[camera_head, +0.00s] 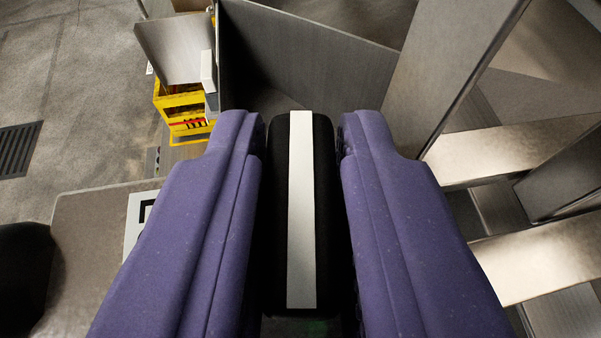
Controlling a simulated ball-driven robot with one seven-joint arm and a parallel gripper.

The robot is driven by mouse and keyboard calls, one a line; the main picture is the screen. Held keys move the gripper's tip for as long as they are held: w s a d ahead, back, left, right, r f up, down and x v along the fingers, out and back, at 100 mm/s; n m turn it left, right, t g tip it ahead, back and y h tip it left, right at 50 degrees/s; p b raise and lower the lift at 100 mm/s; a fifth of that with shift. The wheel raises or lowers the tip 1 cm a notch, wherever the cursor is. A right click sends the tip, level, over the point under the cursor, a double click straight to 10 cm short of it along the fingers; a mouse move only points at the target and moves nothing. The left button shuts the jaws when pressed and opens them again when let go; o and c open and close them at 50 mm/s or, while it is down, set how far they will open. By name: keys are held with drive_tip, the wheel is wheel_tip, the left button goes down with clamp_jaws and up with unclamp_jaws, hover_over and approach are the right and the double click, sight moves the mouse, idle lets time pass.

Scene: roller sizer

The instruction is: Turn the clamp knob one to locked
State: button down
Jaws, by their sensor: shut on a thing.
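The clamp knob (322,215) is a black, elongated grip with a white stripe along its top. It stands in the middle of the head camera view, with the stripe running up and down the picture. My gripper (302,135) has two purple fingers, one on each side of the knob, and is shut on it. The knob's base and any lock marking under it are hidden by the fingers.
A metal plate with a white label (137,215) lies at left, with a dark rounded thing (22,265) at the edge. A yellow crate (183,108) stands beyond. Metal panels (300,65) rise behind the knob. Steel beams (520,150) crowd the right. Concrete floor shows at upper left.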

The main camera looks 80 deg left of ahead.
sight(260, 238)
drive_tip(key=m+t+h+p, duration=0.1)
drive_tip(key=m+t, duration=0.1)
drive_tip(key=t, duration=0.1)
drive_tip(key=m+t+h+p, duration=0.1)
drive_tip(key=m+t, duration=0.1)
drive_tip(key=m, duration=0.1)
drive_tip(key=shift+s+r+t+p, duration=0.1)
drive_tip(key=shift+r+t+p, duration=0.05)
drive_tip(key=shift+t+p, duration=0.25)
drive_tip(key=shift+m+t+h+p, duration=0.6)
drive_tip(key=shift+m+t+h, duration=1.3)
drive_tip(key=shift+m, duration=0.6)
drive_tip(key=c, duration=1.1)
unclamp_jaws()
drive_tip(key=shift+w, duration=0.2)
drive_tip(key=p+v, duration=0.2)
drive_tip(key=v, duration=0.5)
drive_tip(key=shift+s+p, duration=0.15)
drive_tip(key=shift+p, duration=0.15)
drive_tip(key=shift+s+d, duration=0.2)
drive_tip(key=shift+s, duration=0.05)
